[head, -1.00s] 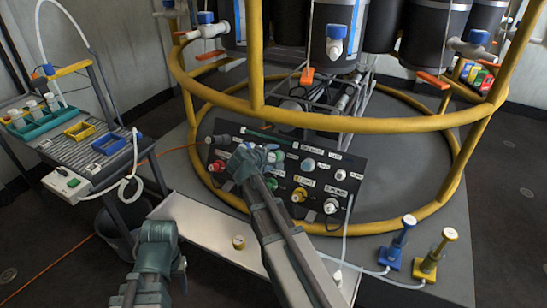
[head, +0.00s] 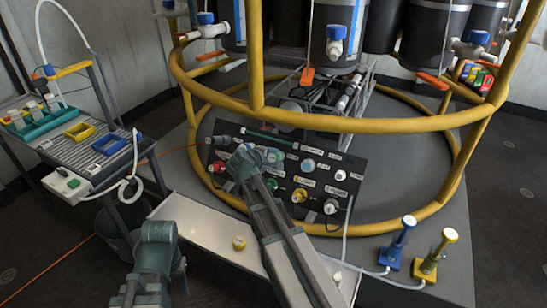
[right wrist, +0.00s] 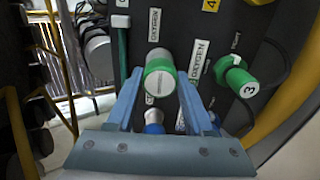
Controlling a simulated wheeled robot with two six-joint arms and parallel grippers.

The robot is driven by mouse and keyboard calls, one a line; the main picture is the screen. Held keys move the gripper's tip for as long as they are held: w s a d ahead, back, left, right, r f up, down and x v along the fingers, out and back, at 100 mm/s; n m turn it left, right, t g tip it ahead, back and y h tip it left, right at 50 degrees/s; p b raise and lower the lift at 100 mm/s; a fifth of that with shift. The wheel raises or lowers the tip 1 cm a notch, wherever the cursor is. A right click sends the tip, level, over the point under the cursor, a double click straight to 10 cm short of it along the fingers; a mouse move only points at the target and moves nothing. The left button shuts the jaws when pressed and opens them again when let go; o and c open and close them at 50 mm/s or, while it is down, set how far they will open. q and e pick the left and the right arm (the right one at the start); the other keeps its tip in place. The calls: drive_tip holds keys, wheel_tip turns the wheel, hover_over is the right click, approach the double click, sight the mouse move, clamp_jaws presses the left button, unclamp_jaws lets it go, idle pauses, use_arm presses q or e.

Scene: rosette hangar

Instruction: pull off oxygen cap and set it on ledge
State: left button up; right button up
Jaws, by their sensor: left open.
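The oxygen cap (right wrist: 160,82), white-faced with green on it, stands at the panel in the right wrist view, under an OXYGEN label. My right gripper (right wrist: 160,92) has one finger on each side of it; I cannot tell whether they press on it. In the head view my right gripper (head: 257,157) is over the left half of the dark panel (head: 345,168) and hides the cap. The pale ledge (head: 195,222) lies below and in front of the panel. My left gripper (head: 157,235) is open and empty at the ledge's left end.
A yellow cap (head: 239,243) and a small white piece (head: 337,277) sit on the ledge. A green plug marked 3 (right wrist: 237,77) is right of the cap. A yellow ring rail (head: 330,122) runs above the panel. The ledge's left part is clear.

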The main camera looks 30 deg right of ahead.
clamp_jaws()
drive_tip(key=shift+s+a+r, duration=0.1)
drive_tip(key=shift+p+v, duration=1.6)
drive_tip(key=shift+v, duration=1.2)
